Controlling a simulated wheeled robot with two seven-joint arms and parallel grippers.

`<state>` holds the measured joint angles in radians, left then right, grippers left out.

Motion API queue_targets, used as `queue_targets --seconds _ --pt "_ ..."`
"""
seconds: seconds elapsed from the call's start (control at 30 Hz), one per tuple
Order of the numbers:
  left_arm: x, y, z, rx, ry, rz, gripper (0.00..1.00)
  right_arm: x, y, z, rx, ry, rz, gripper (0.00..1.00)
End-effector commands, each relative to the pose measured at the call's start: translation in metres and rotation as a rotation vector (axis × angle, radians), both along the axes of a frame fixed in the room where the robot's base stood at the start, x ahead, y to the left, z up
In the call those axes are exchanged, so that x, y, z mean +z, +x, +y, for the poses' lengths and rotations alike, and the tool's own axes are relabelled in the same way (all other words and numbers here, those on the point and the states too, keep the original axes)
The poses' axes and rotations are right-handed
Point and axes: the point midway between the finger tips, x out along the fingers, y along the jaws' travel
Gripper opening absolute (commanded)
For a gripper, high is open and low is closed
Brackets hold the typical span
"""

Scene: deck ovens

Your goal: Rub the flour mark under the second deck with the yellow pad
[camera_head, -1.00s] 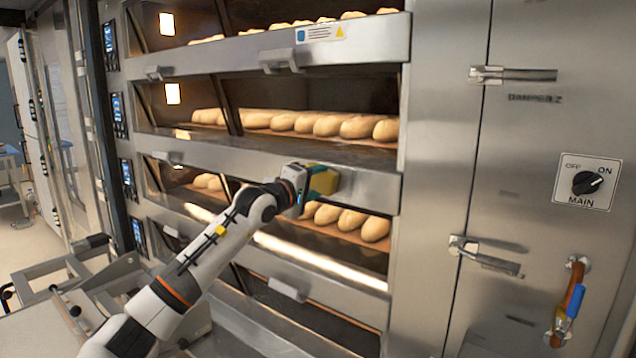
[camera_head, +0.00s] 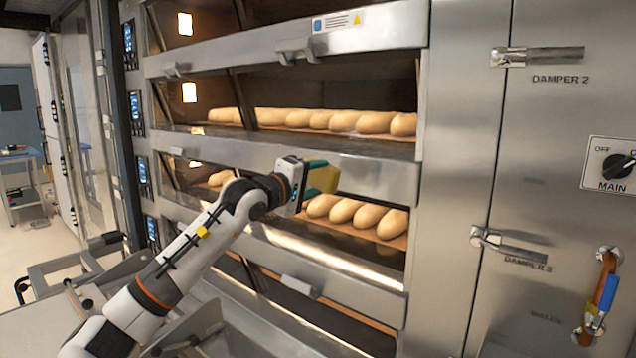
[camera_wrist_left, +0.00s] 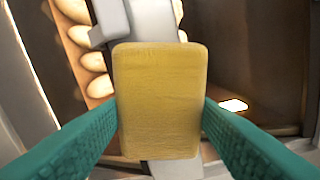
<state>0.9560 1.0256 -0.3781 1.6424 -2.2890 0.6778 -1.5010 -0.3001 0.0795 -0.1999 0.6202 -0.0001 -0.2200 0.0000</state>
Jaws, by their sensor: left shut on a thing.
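My left gripper (camera_head: 312,178) is shut on the yellow pad (camera_head: 326,180), at the steel front strip (camera_head: 375,176) below the second deck. In the left wrist view the yellow pad (camera_wrist_left: 158,100) sits between the two green fingers and covers the middle of the picture. I cannot tell whether the pad touches the strip. No flour mark shows; the pad and gripper hide part of the strip. My right gripper is in neither view.
Loaves (camera_head: 375,122) fill the deck above the strip, and more loaves (camera_head: 342,211) lie in the deck below. A handle (camera_head: 298,285) sticks out lower down.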

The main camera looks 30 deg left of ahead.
Motion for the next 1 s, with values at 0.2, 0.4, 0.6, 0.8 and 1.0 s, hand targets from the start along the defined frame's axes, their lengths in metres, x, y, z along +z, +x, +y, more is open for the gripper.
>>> queue_targets --seconds 0.2,0.4,0.6,0.8,1.0 --pt "0.0 -0.001 0.0 0.0 0.001 -0.001 0.32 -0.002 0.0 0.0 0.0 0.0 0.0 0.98" --pt "-0.004 -0.016 0.001 0.0 0.004 -0.001 0.32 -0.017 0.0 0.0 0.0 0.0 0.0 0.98" --pt "-0.001 -0.03 0.002 0.0 0.002 -0.001 0.32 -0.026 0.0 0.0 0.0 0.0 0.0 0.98" --pt "0.001 -0.03 0.002 0.0 0.0 -0.001 0.32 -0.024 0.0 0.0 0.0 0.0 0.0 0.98" --pt "0.0 -0.03 0.002 0.0 0.001 -0.001 0.32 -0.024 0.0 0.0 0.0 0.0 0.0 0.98"
